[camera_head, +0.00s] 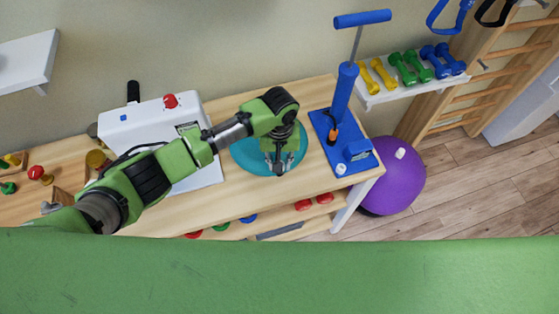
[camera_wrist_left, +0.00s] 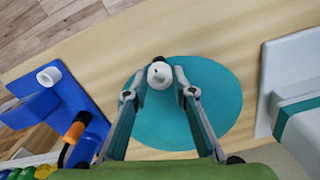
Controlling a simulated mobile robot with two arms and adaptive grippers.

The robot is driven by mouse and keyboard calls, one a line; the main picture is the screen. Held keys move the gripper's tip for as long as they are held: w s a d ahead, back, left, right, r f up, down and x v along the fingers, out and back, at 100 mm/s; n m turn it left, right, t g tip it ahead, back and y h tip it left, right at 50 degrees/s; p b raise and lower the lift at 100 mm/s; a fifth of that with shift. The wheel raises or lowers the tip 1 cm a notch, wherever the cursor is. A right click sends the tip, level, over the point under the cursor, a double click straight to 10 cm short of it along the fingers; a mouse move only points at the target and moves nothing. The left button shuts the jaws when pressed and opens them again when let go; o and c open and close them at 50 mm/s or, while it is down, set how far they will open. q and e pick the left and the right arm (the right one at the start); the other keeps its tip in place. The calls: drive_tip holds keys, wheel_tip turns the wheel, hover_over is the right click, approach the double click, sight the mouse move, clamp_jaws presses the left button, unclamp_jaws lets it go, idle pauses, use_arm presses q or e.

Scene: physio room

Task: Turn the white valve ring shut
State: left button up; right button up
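A teal round cushion (camera_head: 248,155) lies on the wooden bench; it also shows in the left wrist view (camera_wrist_left: 200,75). A small white valve ring (camera_wrist_left: 159,77) with a dark spot stands on it near its edge. My left gripper (camera_head: 279,168) points down over the cushion and hides the ring in the head view. In the left wrist view its two fingers (camera_wrist_left: 159,72) stand either side of the white ring, apart, with narrow gaps showing. It looks open, with nothing clasped. My right gripper is not in view.
A blue pump (camera_head: 340,100) stands right of the cushion, with a white cap (camera_head: 340,169) on its base. A white machine (camera_head: 130,130) stands to the left. A purple ball (camera_head: 397,190) is on the floor. Dumbbells (camera_head: 409,67) lie on a wall shelf.

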use_arm(q)
drive_tip(key=shift+o, duration=0.8)
drive_tip(key=shift+r, duration=0.1)
wheel_tip(320, 180, up, 12)
drive_tip(key=shift+f, duration=0.2)
